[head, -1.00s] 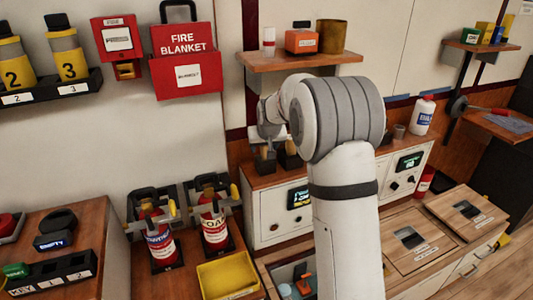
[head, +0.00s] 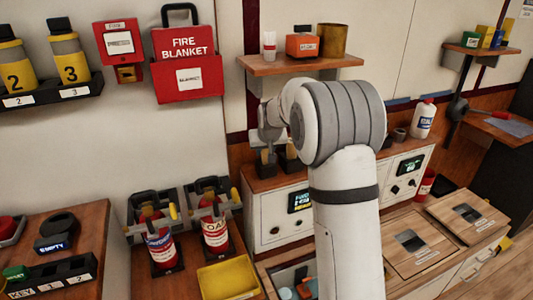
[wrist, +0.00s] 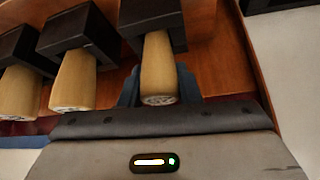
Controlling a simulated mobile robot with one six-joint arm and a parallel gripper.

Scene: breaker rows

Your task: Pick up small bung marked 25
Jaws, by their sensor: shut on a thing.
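In the wrist view three pale wooden bungs stick out of black blocks. My gripper (wrist: 158,88) has its blue-grey fingers on either side of the rightmost bung (wrist: 158,68) and is shut on it. This bung's wide end faces the camera and carries a mark too small to read. It still meets its black block (wrist: 151,18). The middle bung (wrist: 73,80) and the left bung (wrist: 20,92) stand apart from the fingers. In the head view my arm hides most of the gripper and of the bungs' place; two dark blocks (head: 266,162) show below my wrist.
A wooden shelf (head: 300,64) with an orange box and a brown cup hangs above. A cabinet (head: 262,225) with display panels stands below my wrist. A red fire blanket case (head: 186,75) is on the wall, left. Extinguishers (head: 158,243) and a yellow tray (head: 228,276) are lower left.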

